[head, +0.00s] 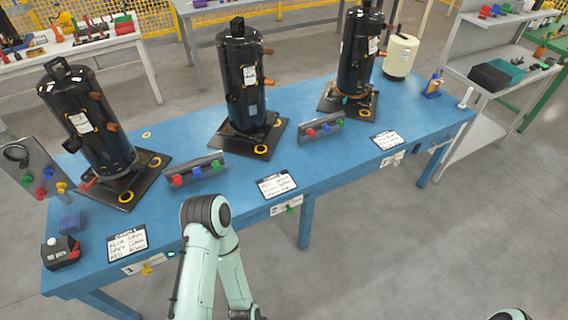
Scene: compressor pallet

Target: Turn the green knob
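Several green parts could be the green knob. One green knob (290,209) is on a white label plate at the table's front edge, below the middle compressor. A small green button (27,180) is on the tilted grey panel at the far left. Small grey control blocks also carry coloured knobs: one stands in front of the left compressor (196,172), another right of the middle compressor (320,127). My mint-green arm rises from the bottom centre, bent, in front of the table. A tip of another arm part shows at the bottom right. Neither gripper shows.
Three black compressors (92,120) (241,75) (358,55) stand on dark base plates on the blue table (350,165). White written cards (127,245) lie near the front edge. A red-and-black device (61,252) sits at the left corner. The floor at the right is clear.

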